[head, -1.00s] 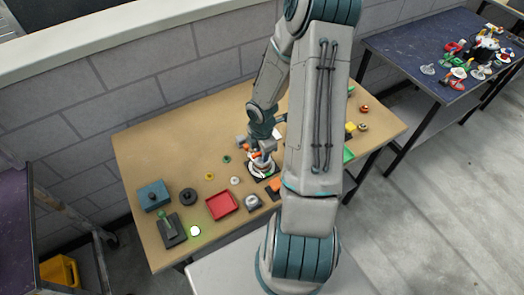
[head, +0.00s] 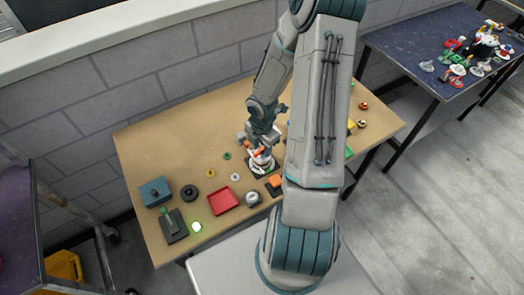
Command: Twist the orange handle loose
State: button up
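The orange handle (head: 259,150) shows as a small patch of orange on top of a white and grey round fixture (head: 262,163). The fixture stands on a dark base near the middle of the tan table. My gripper (head: 259,143) points down right above the handle, at or very near it. The gripper is small here and partly merges with the handle. I cannot tell whether its fingers are closed on the handle.
A blue box (head: 154,192) and a dark ring (head: 189,192) stand at left. The table's back left is clear. My arm hides part of the right side.

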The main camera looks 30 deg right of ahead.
aim_at(262, 148)
jog(key=shift+r, duration=3.15)
jog(key=shift+r+m, duration=0.3)
jog(key=shift+r, duration=0.1)
jog(key=s+a+r+m+t+b, duration=0.2)
jog(key=s+a+r+m, duration=0.4)
jog(key=r+m, duration=0.3)
jog(key=s+a+r+m+t+b, duration=0.1)
jog(key=s+a+r+m+b, duration=0.3)
jog(key=r+m, duration=0.5)
jog(key=s+a+m, duration=0.2)
jog(key=shift+s+m+t, duration=0.35)
jog(key=shift+m+t, duration=0.05)
